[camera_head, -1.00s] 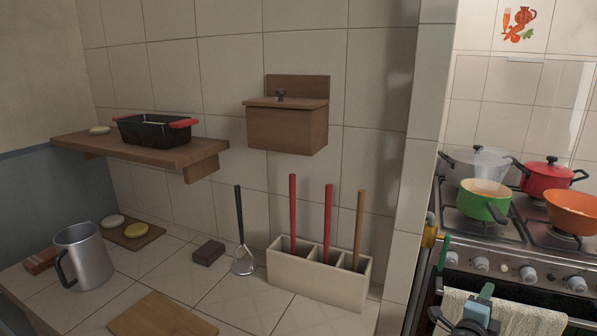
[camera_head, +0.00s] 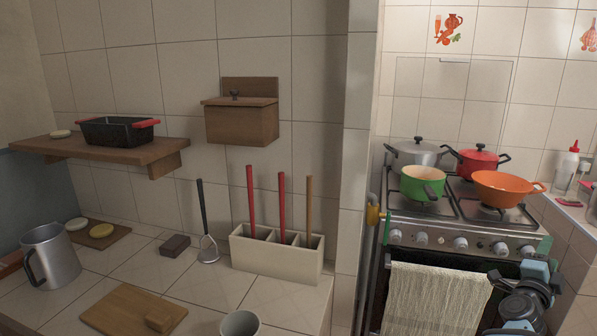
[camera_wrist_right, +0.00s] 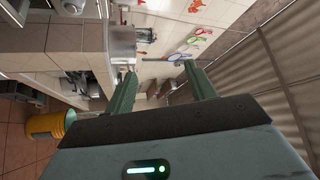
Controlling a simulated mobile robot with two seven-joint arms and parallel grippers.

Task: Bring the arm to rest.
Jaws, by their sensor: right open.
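My right gripper (camera_head: 520,262) is at the lower right of the head view, in front of the oven. In the right wrist view its two greenish fingers (camera_wrist_right: 160,68) stand well apart. Nothing is held between them, and the gripper touches nothing that I can see. My left gripper is not in view.
The stove (camera_head: 462,228) carries several pots, and a towel (camera_head: 432,310) hangs on its front. At left, the tiled counter holds a metal mug (camera_head: 52,257), a cutting board (camera_head: 128,311) and a utensil box (camera_head: 275,258). A wooden shelf (camera_head: 105,152) juts from the wall.

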